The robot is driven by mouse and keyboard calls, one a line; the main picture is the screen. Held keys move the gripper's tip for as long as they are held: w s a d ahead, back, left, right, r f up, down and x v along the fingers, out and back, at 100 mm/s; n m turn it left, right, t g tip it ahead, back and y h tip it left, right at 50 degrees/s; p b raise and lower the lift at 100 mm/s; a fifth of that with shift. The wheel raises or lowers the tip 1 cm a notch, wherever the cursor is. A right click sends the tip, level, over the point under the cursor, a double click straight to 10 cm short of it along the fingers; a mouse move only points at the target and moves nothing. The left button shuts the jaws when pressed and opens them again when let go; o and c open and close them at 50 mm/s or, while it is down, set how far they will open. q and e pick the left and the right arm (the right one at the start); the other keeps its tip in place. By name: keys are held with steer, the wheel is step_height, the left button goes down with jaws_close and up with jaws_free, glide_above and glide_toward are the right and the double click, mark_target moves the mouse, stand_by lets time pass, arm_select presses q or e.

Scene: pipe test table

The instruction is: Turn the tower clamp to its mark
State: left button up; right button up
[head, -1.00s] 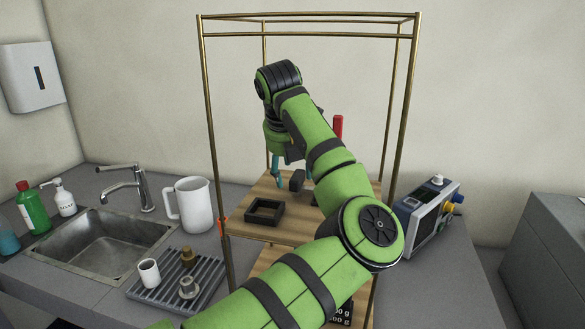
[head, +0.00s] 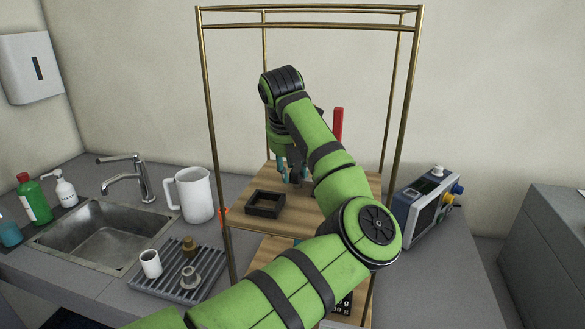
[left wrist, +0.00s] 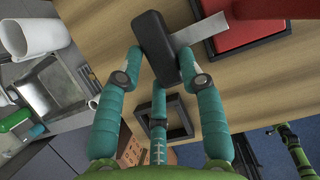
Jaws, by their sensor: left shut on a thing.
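A black rounded block (left wrist: 157,45) with a flat pale metal bar (left wrist: 198,35) sticking out to the right looks like the clamp. In the head view it is a small dark shape (head: 297,183) on the wooden shelf, partly hidden by my gripper. My left gripper (head: 293,177) reaches down over the shelf from above. In the left wrist view its teal fingers (left wrist: 163,65) are shut on the block, one on each side. A red upright post (head: 338,125) stands behind my forearm. I cannot make out a mark. My right gripper is not in view.
An open black square frame (head: 265,204) lies on the shelf in front of the gripper. Thin brass posts (head: 211,130) frame the shelf. A white jug (head: 195,195), a drain tray (head: 174,283) and a sink (head: 105,240) are left; a monitor box (head: 425,215) is right.

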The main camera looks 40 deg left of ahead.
arm_select(q)
steer(key=shift+d+f+n+b, duration=0.15)
steer(key=shift+f+n+b, duration=0.1)
steer(key=shift+n+b, duration=0.45)
steer(key=shift+w+d+n+g+y+b, duration=0.15)
steer(key=shift+n+g+y+b, duration=0.25)
steer(key=shift+n+b, duration=0.3)
steer(key=n, duration=0.2)
steer(key=shift+w+d+r+n+g+y, duration=0.1)
steer(key=shift+d+r+n+g+y, duration=0.1)
steer(key=shift+n+g+y, duration=0.15)
steer(key=shift+w+d+n+g+y, duration=0.15)
steer(key=shift+n+g, duration=0.1)
steer(key=shift+n, duration=0.35)
steer(key=shift+n+g+y, duration=0.1)
steer(key=shift+n+g, duration=0.1)
steer(key=shift+n, duration=0.35)
steer(key=shift+w+d+n+g+p, duration=0.15)
steer(key=shift+n+g+p, duration=0.35)
steer(key=shift+n, duration=0.7)
steer(key=shift+f, duration=0.1)
steer(key=o, duration=1.2)
steer(key=shift+c, duration=0.2)
